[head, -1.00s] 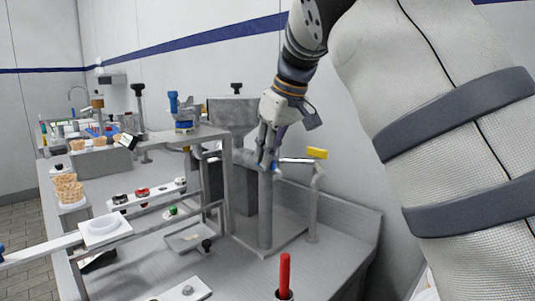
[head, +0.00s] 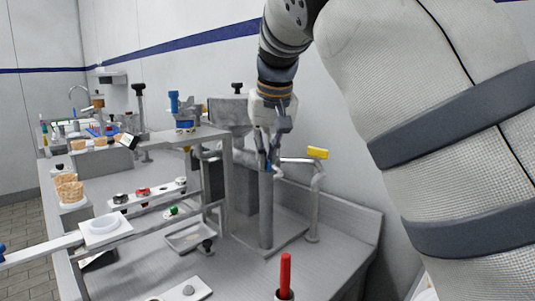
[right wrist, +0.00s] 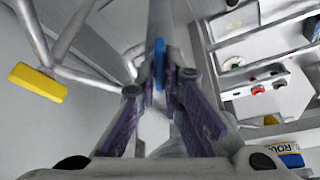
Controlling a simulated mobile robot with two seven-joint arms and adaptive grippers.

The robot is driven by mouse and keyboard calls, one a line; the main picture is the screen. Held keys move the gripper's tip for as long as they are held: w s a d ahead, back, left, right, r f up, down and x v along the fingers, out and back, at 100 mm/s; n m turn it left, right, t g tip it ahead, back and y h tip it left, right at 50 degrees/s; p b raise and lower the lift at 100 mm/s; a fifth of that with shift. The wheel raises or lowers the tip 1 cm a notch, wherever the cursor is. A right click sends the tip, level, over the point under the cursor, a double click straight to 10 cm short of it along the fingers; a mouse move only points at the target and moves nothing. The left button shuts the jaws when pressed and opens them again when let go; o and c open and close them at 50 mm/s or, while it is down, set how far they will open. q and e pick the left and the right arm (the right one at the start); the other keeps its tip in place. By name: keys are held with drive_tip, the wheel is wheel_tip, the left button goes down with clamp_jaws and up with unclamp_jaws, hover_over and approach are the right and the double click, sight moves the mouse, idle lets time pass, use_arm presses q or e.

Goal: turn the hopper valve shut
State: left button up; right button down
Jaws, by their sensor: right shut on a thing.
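The hopper (head: 230,112) is a grey funnel on a stand behind the front bench, with a black knob on its lid. A blue valve handle (head: 268,166) shows just under my right gripper (head: 268,156), beside a grey upright post. In the right wrist view the blue handle (right wrist: 159,62) sits between the fingertips of my right gripper (right wrist: 160,85), which is shut on it. The fingers hide much of the valve body, so I cannot tell the valve's exact angle. My left gripper is not in view.
A pipe with a yellow handle (head: 318,153) stands close to the right of the gripper; it also shows in the right wrist view (right wrist: 37,82). A grey frame (head: 226,185) stands to the left. A red rod (head: 285,272) stands upright in front. Wall behind.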

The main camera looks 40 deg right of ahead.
drive_tip(key=m+g+h, duration=0.1)
drive_tip(key=m, duration=0.2)
drive_tip(key=shift+w+m, duration=0.1)
drive_tip(key=shift+m, duration=0.3)
drive_tip(key=m+h, duration=0.1)
drive_tip(key=m, duration=0.1)
drive_tip(key=shift+w+a+m+g, duration=0.1)
drive_tip(key=shift+m+g, duration=0.2)
drive_tip(key=shift+g, duration=0.1)
drive_tip(key=m+g, duration=0.1)
drive_tip(key=m, duration=0.2)
drive_tip(key=shift+f+b, duration=0.1)
drive_tip(key=shift+b, duration=0.2)
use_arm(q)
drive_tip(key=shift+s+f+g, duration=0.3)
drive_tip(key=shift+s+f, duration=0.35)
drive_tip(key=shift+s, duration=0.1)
use_arm(e)
drive_tip(key=shift+m+g+h, duration=0.3)
drive_tip(key=shift+m+g, duration=0.2)
drive_tip(key=shift+m, duration=0.6)
drive_tip(key=c, duration=1.7)
unclamp_jaws()
drive_tip(key=v, duration=0.7)
drive_tip(key=shift+a+r, duration=0.1)
drive_tip(key=shift+r, duration=0.3)
